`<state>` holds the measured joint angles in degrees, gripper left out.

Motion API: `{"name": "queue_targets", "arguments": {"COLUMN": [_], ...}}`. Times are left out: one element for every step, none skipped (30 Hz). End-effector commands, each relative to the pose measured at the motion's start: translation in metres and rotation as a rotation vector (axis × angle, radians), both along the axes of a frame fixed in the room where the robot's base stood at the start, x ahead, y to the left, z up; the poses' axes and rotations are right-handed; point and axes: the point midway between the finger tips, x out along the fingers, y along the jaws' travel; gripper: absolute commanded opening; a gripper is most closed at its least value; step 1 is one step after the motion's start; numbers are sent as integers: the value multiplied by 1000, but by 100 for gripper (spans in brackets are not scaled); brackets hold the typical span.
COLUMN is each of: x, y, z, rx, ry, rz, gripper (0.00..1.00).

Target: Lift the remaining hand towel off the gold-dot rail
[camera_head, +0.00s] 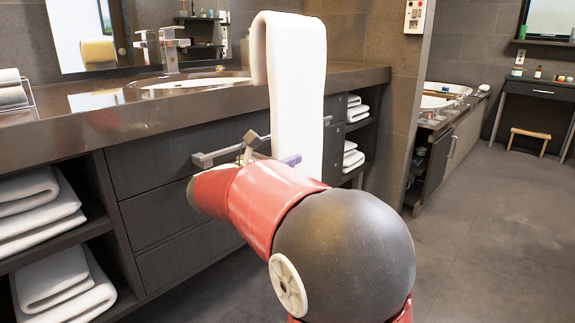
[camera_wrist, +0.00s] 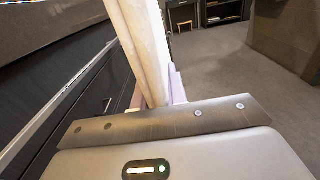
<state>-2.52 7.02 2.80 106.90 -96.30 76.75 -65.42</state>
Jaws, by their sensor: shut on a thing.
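A white hand towel (camera_head: 300,85) stands tall in front of the vanity in the head view, folded over at its top with a short flap on the left. In the wrist view the towel (camera_wrist: 145,40) rises from between the fingers of my gripper (camera_wrist: 156,93), which is shut on it. In the head view my gripper (camera_head: 268,157) is at the towel's lower part, partly hidden by my red and black arm. No rail shows under the towel's fold, and I cannot make out a gold dot in either view.
The dark vanity counter (camera_head: 100,122) with a sink and tap (camera_head: 170,50) lies behind and left of the towel. Folded towels (camera_head: 35,210) fill the open shelves. A wall edge (camera_head: 395,100) stands to the right. The floor (camera_head: 480,230) at the right is clear.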

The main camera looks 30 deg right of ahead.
Motion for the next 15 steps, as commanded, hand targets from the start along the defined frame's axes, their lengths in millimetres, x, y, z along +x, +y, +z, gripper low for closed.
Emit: {"name": "queue_targets", "arguments": {"x": [0,0,0,0,0,0,0,0,0,-3,-6,-10,-13,-16,-20], "y": [0,0,0,0,0,0,0,0,0,-1,-2,-4,-5,-6,-8], "z": [10,13,17,20,23,27,30,33,37,35,33,32,32,32,32], "rx": [0,0,0,0,0,0,0,0,0,0,-1,-1,-1,-1,-1], "ry": [-2,-3,-3,-3,-3,-3,-2,-2,-2,-2,-3,-3,-3,-3,-3], "rz": [0,0,0,0,0,0,0,0,0,-1,-1,-1,-2,-2,-1], "gripper": [0,0,0,0,0,0,0,0,0,0,0,0,0,0,0]}}
